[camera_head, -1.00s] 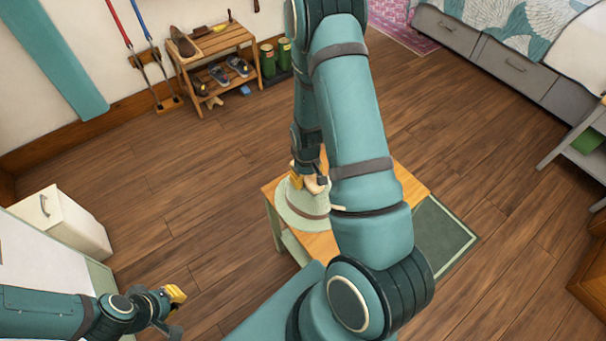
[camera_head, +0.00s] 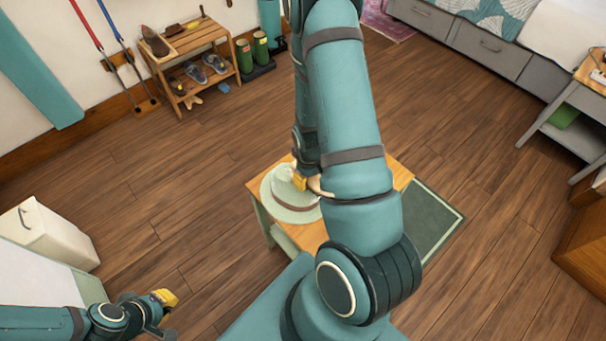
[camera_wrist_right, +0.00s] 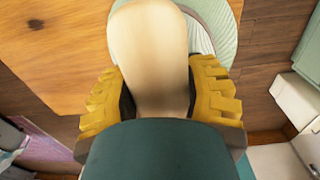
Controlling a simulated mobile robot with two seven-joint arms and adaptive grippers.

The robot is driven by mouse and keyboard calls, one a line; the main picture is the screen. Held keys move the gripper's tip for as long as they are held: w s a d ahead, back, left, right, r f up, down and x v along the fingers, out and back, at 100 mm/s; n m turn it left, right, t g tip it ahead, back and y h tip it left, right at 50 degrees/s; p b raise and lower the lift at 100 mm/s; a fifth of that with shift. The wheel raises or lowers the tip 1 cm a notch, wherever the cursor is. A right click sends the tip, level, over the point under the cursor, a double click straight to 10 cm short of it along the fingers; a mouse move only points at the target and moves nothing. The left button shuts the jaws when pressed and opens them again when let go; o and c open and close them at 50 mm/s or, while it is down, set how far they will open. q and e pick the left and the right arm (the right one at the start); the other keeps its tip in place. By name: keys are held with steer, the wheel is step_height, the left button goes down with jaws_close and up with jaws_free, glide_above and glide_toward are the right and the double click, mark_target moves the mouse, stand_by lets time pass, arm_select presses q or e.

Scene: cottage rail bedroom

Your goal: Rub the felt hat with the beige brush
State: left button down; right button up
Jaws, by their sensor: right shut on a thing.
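The pale green felt hat (camera_head: 270,194) with a brown band lies on a small wooden table (camera_head: 398,174), partly hidden by my right arm in the head view. My right gripper (camera_head: 303,181) is at the hat's right side. In the right wrist view my right gripper (camera_wrist_right: 160,98) is shut on the beige brush (camera_wrist_right: 150,45), with its yellow fingers on either side. The brush overlaps the hat (camera_wrist_right: 217,20) there; I cannot tell whether it touches. My left gripper (camera_head: 165,315) is low at the left, away from the table; its fingertips are too small to judge.
A shoe rack (camera_head: 190,50) with shoes and green boots (camera_head: 252,52) stand by the back wall. A white cabinet (camera_head: 45,228) is at left. A dark green mat (camera_head: 432,222) lies right of the table. Open wooden floor surrounds the table.

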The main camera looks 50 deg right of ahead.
mark_target(282, 169)
steer(key=shift+f, duration=0.15)
steer(key=shift+c, duration=0.6)
steer(key=shift+w+a+f+b, duration=0.1)
steer(key=shift+w+a+b, duration=0.1)
steer(key=shift+w, duration=0.5)
steer(key=shift+w+a+f+b, duration=0.1)
steer(key=shift+w+a, duration=0.1)
steer(key=shift+w, duration=0.45)
steer(key=shift+w+a+r, duration=0.1)
steer(key=shift+w+a, duration=0.15)
steer(key=shift+w, duration=0.6)
steer(key=shift+w+a+r, duration=0.1)
steer(key=shift+w+a, duration=0.1)
steer(key=shift+w, duration=0.6)
steer(key=shift+w+a, duration=0.2)
steer(key=shift+w, duration=0.55)
steer(key=shift+w+a, duration=0.2)
steer(key=shift+w, duration=0.55)
steer(key=shift+r+p, duration=2.05)
steer(key=shift+r, duration=0.9)
